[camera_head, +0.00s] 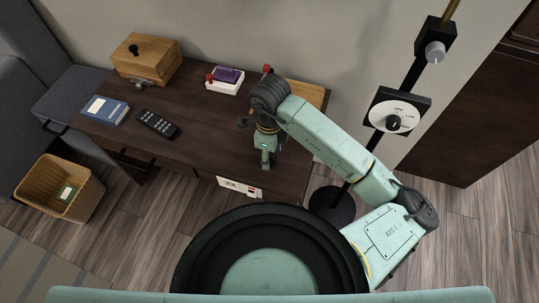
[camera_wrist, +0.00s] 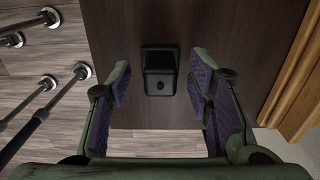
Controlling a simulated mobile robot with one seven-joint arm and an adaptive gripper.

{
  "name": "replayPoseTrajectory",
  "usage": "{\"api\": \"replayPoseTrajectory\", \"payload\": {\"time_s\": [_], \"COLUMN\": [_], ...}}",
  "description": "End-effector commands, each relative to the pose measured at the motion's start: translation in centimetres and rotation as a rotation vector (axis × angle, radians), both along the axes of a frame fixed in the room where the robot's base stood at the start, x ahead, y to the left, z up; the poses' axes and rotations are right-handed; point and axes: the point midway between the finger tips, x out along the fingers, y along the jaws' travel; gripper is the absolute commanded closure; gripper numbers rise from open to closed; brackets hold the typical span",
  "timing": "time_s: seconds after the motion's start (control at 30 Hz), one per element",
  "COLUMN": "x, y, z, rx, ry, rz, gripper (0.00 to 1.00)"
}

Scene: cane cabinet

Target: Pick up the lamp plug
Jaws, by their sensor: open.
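A small black block, which looks like the lamp plug (camera_wrist: 160,72), lies on the dark wood tabletop in the wrist view. My gripper (camera_wrist: 161,85) is open, with one purple-padded finger on each side of the block. Gaps show between the block and both pads, so it is not gripped. In the head view my gripper (camera_head: 268,157) is over the right part of the table, near its front edge. The plug cannot be made out there behind my gripper and arm.
The dark table (camera_head: 205,125) holds a wooden box (camera_head: 147,62), a blue book (camera_head: 106,110), a black remote (camera_head: 158,124) and a white tray with a purple item (camera_head: 226,80). A white socket strip (camera_head: 239,187) is at the front edge. A black stand (camera_head: 332,205) is at right.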

Motion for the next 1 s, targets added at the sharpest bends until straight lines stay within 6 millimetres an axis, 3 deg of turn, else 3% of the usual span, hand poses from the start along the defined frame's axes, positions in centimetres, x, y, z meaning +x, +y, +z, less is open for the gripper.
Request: {"api": "replayPoseTrajectory", "payload": {"time_s": [0.27,1.0], "x": [0.01,0.01], "y": [0.01,0.02], "z": [-0.36,-0.31], "rx": [0.0,0.0], "ry": [-0.001,-0.001], "rz": [0.001,0.001], "gripper": [0.53,1.0]}}
